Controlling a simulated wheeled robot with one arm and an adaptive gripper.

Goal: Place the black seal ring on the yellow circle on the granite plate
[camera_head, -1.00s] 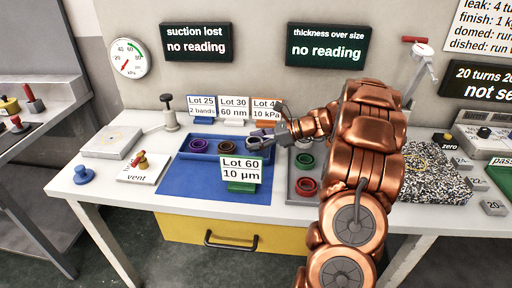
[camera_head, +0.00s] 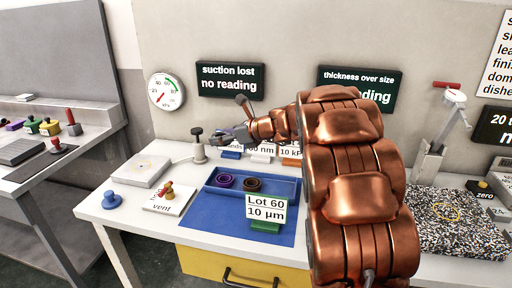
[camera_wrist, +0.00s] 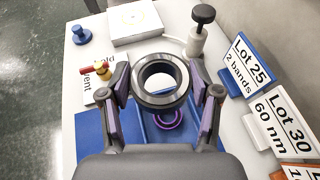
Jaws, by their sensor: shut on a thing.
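The black seal ring (camera_wrist: 160,101) is held between the padded fingers of my gripper (camera_wrist: 160,90) in the wrist view, its hole facing the camera. In the head view my gripper (camera_head: 226,138) is up over the back of the bench, left of the lot signs; the ring is hard to make out there. The speckled granite plate (camera_head: 470,240) lies at the right, far from my gripper. The yellow circle (camera_head: 446,221) is on it and looks bare.
A blue tray (camera_head: 292,190) below holds a purple ring (camera_head: 225,187) and a brown ring (camera_head: 253,190). A dark-knobbed white post (camera_head: 199,150) is close to my gripper. My arm hides the bench's middle right.

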